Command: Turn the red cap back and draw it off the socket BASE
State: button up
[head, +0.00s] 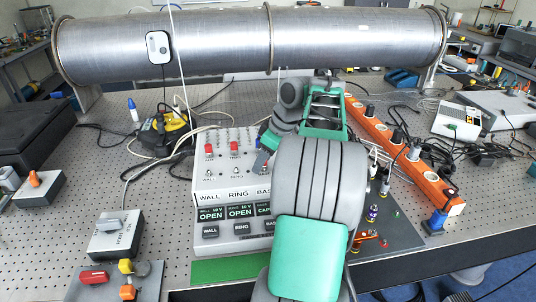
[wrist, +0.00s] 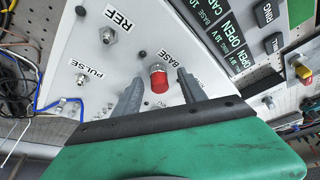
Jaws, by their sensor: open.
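The red cap (wrist: 159,84) sits on the metal socket BASE (wrist: 157,68) in the wrist view, beside its BASE label (wrist: 172,57). My gripper (wrist: 161,77) is open, with one grey finger on either side of the cap. A gap shows between the cap and each finger; I cannot tell how deep the fingers reach along it. In the head view my arm hides the BASE socket, and the green end of my gripper (head: 268,140) shows at the right side of the test box.
The test box (head: 220,183) carries two more red-topped parts (head: 209,149) and a display panel (head: 240,211). REF (wrist: 109,35) and PULSE (wrist: 81,79) connectors stand nearby. A steel pipe (head: 210,45) spans the back. An orange power strip (head: 431,181) lies at right.

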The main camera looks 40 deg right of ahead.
jog(key=shift+c, duration=0.2)
grip_shut()
dwell(0.8)
jog(key=shift+r+n+p, duration=0.3)
jog(key=shift+n+p, duration=0.3)
jog(key=shift+p, duration=0.45)
jog(key=n+y+p, duration=0.1)
jog(key=n+p, duration=0.2)
jog(key=shift+f+g+y+p, duration=0.1)
jog(key=shift+g+y+p, duration=0.2)
jog(key=shift+g+p, duration=0.1)
jog(key=shift+f+n, duration=0.25)
jog(key=shift+n, duration=0.25)
